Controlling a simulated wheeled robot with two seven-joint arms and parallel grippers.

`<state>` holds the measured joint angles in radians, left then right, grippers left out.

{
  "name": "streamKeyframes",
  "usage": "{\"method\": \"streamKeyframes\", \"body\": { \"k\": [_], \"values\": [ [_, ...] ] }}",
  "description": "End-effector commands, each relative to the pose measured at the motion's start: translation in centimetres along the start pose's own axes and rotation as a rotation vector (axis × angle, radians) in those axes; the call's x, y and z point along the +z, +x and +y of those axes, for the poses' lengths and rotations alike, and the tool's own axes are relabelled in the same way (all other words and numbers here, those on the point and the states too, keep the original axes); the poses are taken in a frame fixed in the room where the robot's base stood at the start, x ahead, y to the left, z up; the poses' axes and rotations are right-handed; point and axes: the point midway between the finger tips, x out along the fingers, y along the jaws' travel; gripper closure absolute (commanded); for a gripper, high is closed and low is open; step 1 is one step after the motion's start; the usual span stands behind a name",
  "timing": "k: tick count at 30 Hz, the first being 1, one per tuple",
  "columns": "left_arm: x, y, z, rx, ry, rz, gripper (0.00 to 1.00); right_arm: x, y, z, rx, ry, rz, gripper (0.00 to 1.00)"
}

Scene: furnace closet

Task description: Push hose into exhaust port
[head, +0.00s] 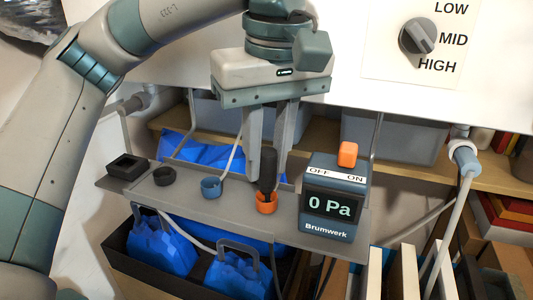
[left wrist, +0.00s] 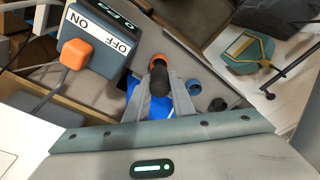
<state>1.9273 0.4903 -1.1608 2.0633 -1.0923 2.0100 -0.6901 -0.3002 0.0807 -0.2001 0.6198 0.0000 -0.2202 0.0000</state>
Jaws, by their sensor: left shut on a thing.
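My left gripper (head: 268,175) points down over the grey shelf, its fingers shut on a black cylindrical piece (head: 268,166). The lower end of that piece is at the orange ring holder (head: 266,203); I cannot tell how deep it sits. The left wrist view also shows the black piece (left wrist: 161,78) between the fingers (left wrist: 162,85), with the orange ring (left wrist: 157,61) beyond. A thin pale hose (head: 232,158) runs up behind the gripper from near a blue ring holder (head: 210,187). A pipe fitting with a blue-grey collar (head: 463,155) and hanging hose is at right. No port is labelled exhaust. My right gripper is not visible.
A Brumwerk meter (head: 330,208) reading 0 Pa, with an orange switch (head: 348,154), stands close right of the gripper. A black ring (head: 164,176) and square black holder (head: 127,167) are on the shelf (head: 180,205). A dial (head: 417,36) is above right.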

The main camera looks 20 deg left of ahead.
Motion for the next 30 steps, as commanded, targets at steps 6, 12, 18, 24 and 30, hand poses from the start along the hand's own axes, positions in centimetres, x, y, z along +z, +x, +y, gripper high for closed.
{"method": "streamKeyframes", "body": {
  "k": [6,12,18,24,30],
  "values": [
    [0.1,0.5,0.0,0.0,0.0,0.0,0.99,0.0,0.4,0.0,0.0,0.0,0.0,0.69],
    [0.1,0.9,0.0,0.0,0.0,0.0,0.99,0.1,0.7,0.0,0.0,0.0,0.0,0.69],
    [0.2,1.4,0.0,0.0,0.0,0.0,0.99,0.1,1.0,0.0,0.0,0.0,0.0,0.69],
    [0.3,1.8,0.0,0.0,0.0,0.0,0.99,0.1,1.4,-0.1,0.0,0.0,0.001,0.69],
    [0.3,2.2,0.0,0.0,0.0,0.0,0.99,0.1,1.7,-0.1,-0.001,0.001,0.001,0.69]
  ]
}}
